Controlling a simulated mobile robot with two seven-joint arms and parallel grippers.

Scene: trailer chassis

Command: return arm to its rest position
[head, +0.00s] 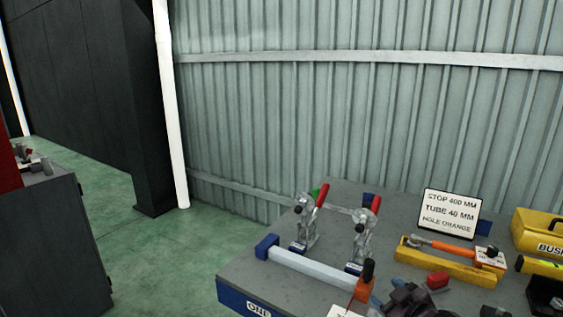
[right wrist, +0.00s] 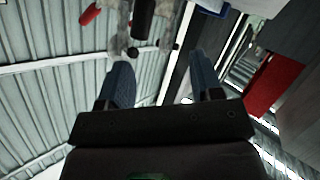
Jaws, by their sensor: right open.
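My right gripper (head: 408,299) shows as a dark shape at the bottom edge of the head view, low over the right part of the bench; much of it is cut off. In the right wrist view its two blue-grey fingers (right wrist: 162,78) are spread apart, with nothing held between them. Beyond the fingertips are a black handle (right wrist: 143,18), a red handle (right wrist: 91,13) and blurred metal clamp parts. My left gripper does not show in either view.
The grey bench (head: 240,268) carries a pale tube (head: 312,269), toggle clamps (head: 305,228), an orange block (head: 358,291), a sign (head: 449,213), a yellow holder (head: 445,264) and a yellow case (head: 540,232). A dark cabinet (head: 55,240) stands left. Green floor between is clear.

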